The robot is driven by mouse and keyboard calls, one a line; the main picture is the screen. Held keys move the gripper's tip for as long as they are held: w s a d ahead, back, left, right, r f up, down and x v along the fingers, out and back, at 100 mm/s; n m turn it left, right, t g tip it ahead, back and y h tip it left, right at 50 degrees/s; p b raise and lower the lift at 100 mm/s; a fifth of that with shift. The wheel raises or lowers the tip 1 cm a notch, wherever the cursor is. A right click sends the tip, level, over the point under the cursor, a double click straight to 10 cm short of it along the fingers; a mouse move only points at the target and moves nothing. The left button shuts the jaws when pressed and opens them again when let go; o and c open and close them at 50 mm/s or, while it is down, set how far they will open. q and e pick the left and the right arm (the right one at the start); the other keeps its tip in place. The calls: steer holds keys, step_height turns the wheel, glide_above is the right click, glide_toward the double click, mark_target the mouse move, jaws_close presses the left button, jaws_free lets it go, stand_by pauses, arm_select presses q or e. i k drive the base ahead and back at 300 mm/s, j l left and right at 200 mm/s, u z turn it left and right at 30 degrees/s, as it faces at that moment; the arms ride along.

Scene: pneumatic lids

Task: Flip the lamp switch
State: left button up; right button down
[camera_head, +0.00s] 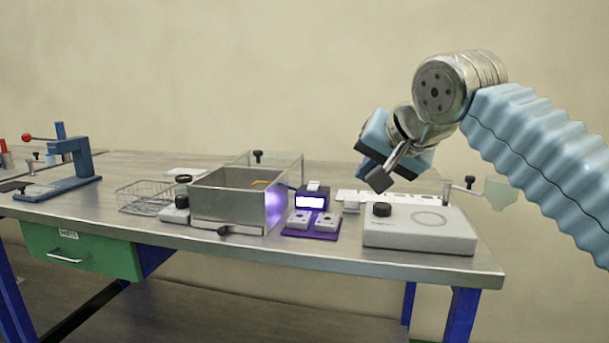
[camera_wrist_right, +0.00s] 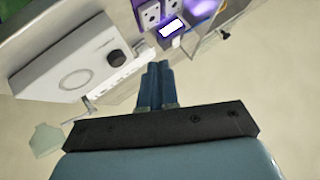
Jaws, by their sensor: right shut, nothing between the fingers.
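A small dark purple unit with a brightly lit white panel (camera_head: 311,202) stands on the bench, right of an open metal box. Two light grey switch-like blocks (camera_head: 299,219) sit on a purple base in front of it. I cannot tell which part is the lamp switch. In the right wrist view the lit panel (camera_wrist_right: 171,28) and the blocks (camera_wrist_right: 150,14) are beyond the fingertips. My right gripper (camera_head: 378,180) is shut and empty, raised above the bench to the right of the purple unit. Its closed fingers (camera_wrist_right: 157,70) point toward that area. My left gripper is out of view.
A light grey box with a black knob (camera_head: 418,236) stands near the bench's right end, below my right gripper. The open metal box (camera_head: 215,208), glowing violet on its right side, stands left of the purple unit. A wire basket (camera_head: 150,197) and blue press (camera_head: 68,165) are farther left.

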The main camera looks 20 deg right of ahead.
mark_target(313, 185)
steer(key=i, duration=0.95)
